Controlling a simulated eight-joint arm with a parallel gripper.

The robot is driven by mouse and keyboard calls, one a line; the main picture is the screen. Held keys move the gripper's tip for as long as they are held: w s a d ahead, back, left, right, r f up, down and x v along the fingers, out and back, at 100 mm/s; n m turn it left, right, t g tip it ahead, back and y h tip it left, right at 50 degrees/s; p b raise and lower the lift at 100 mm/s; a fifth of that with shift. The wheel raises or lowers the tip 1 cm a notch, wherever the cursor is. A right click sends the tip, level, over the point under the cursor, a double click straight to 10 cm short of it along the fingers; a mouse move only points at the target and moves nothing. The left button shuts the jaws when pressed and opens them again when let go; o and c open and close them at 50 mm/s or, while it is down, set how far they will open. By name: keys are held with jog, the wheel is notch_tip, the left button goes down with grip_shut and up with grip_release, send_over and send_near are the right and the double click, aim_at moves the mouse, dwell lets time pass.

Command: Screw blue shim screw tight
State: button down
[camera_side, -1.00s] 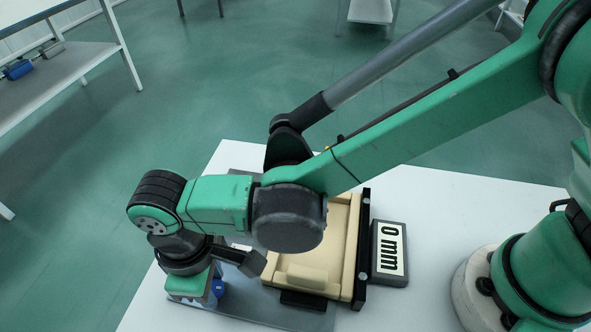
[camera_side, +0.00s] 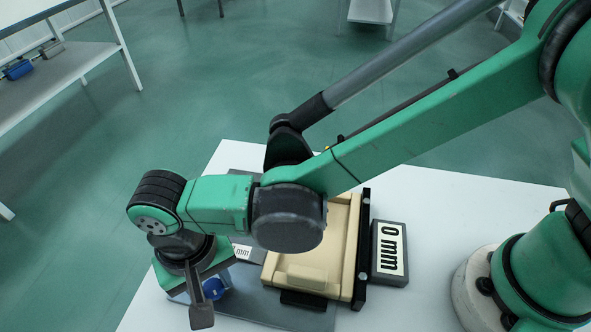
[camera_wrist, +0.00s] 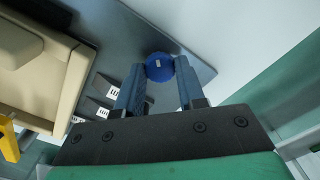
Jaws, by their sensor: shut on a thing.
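The blue shim screw (camera_wrist: 160,66) has a round ridged head and shows between the two blue fingers of my gripper (camera_wrist: 160,82) in the wrist view. The fingers press on opposite sides of the head. In the side view the blue screw (camera_side: 213,288) is partly hidden behind my gripper, low over the grey plate (camera_side: 275,308). The fingertips cannot be made out there. How deep the screw sits is hidden.
The beige panel (camera_side: 310,268) in its black frame lies just right of the screw; it also shows in the wrist view (camera_wrist: 38,75). A "0 mm" sign (camera_side: 389,250) stands to its right. Small labelled grey blocks (camera_wrist: 100,90) sit close beside my gripper. The white table's front is clear.

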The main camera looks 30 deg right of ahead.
aim_at(213, 288)
jog(key=m, duration=0.4)
jog(key=shift+m, duration=2.2)
jog(key=c, duration=0.5)
grip_release()
jog(key=shift+r, duration=0.1)
jog(key=shift+r, duration=2.75)
